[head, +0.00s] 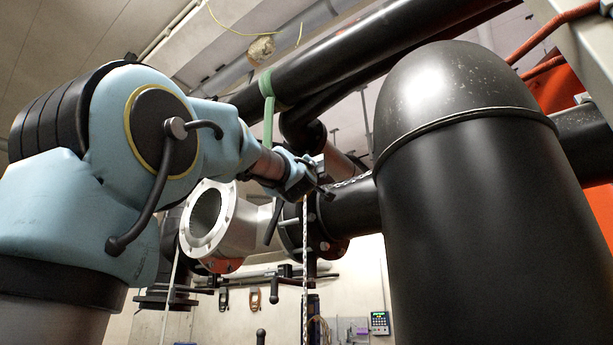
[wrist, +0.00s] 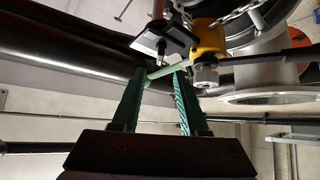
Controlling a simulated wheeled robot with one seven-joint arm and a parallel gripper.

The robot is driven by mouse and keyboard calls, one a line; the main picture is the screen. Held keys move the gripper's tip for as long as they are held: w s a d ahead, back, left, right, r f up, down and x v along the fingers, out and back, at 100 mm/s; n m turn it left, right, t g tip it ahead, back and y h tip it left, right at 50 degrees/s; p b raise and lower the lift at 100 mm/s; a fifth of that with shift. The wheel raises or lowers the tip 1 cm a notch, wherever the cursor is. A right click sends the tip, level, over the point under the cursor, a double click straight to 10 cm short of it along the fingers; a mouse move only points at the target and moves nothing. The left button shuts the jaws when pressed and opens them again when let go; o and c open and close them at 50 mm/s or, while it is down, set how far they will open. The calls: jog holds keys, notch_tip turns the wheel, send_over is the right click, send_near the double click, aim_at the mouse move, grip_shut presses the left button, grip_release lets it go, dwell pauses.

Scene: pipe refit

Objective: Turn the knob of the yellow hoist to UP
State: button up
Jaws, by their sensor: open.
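The yellow hoist (wrist: 208,38) shows in the wrist view, right of and beyond my fingertips, with a chain (wrist: 252,17) beside it. A grey rounded part (wrist: 205,72) sits at its lower end; I cannot tell whether this is the knob, and no UP marking is readable. My gripper (wrist: 164,73) has two green fingers, apart, with nothing held between them. In the head view my gripper (head: 322,190) is small and dark at the end of the blue arm, among the pipes. The hoist cannot be made out there.
A green strap (head: 268,110) hangs from the black overhead pipe (head: 350,55), close to my arm. A grey flanged pipe (head: 236,220) lies below my wrist. A large black vessel (head: 465,210) fills the right.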

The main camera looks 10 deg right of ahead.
jog(key=shift+b+v, duration=0.65)
jog(key=shift+v, duration=1.25)
